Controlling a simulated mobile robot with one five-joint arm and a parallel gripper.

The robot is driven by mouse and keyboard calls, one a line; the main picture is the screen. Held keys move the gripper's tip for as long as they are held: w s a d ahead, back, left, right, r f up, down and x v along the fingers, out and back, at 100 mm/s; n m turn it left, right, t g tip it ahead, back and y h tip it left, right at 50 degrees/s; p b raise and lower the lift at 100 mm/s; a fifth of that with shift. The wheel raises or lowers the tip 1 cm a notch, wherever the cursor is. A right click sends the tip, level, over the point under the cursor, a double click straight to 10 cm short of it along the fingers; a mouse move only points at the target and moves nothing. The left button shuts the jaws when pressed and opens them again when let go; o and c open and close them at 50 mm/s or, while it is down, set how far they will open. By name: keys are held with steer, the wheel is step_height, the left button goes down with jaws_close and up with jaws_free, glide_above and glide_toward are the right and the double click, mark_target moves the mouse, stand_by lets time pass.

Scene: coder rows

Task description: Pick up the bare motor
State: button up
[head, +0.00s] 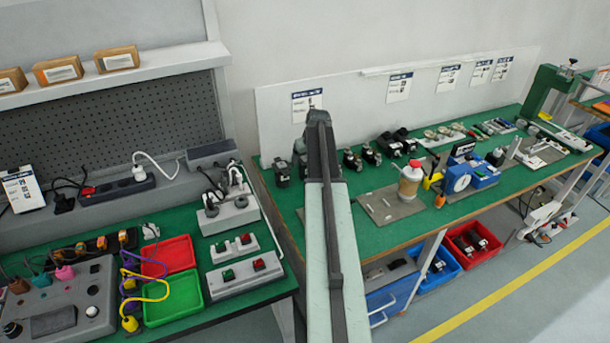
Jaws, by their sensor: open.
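Several small dark motor-like units stand in a row at the back of the green bench (400,225). One dark unit (281,173) is left of my arm, and two smaller ones with light parts stand to the right, a nearer one (352,160) and another beside it (371,154). I cannot tell which is the bare motor. My arm rises from the bottom middle over the bench and hides part of the row. My gripper does not show; only the arm's dark upper end is in view.
Blue (437,271) and red (474,246) bins sit below. The left bench holds red (170,256) and green (172,297) trays and switch boxes.

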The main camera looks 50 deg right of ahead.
steer(key=shift+r, duration=0.1)
steer(key=shift+c, duration=0.3)
steer(key=c, duration=1.5)
steer(key=shift+r, duration=0.1)
step_height(320, 180, up, 10)
steer(key=p, duration=1)
steer(key=shift+p, duration=0.3)
